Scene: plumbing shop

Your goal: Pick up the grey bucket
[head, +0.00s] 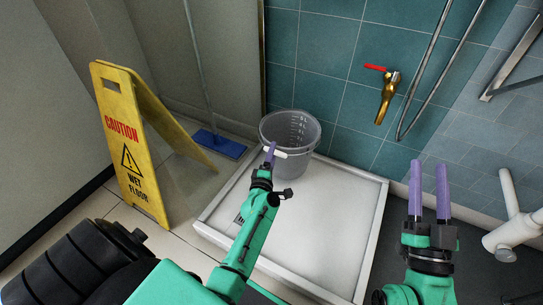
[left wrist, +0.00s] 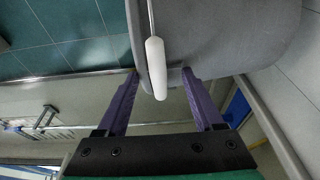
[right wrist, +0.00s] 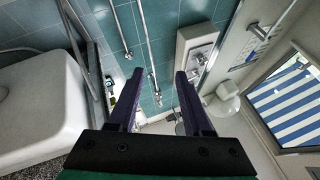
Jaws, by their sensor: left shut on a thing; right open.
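The grey bucket (head: 292,131) is translucent, with a white handle grip on a wire bail. It is upright at the back corner of the white shower tray (head: 325,225), under the tap; whether its base touches the tray is unclear. My left gripper (head: 270,153) is at the near side of the bucket, shut on its white handle grip. In the left wrist view the handle grip (left wrist: 157,68) lies between the purple fingers (left wrist: 160,75), with the bucket wall (left wrist: 235,35) beyond. My right gripper (head: 430,190) is open and empty, to the right of the tray; its fingers (right wrist: 158,85) stand apart.
A yellow wet-floor sign (head: 135,140) stands on the left. A blue mop (head: 219,145) leans behind it. A brass tap (head: 388,92) with a red lever sticks out of the teal wall. White pipes (head: 515,225) are at the right.

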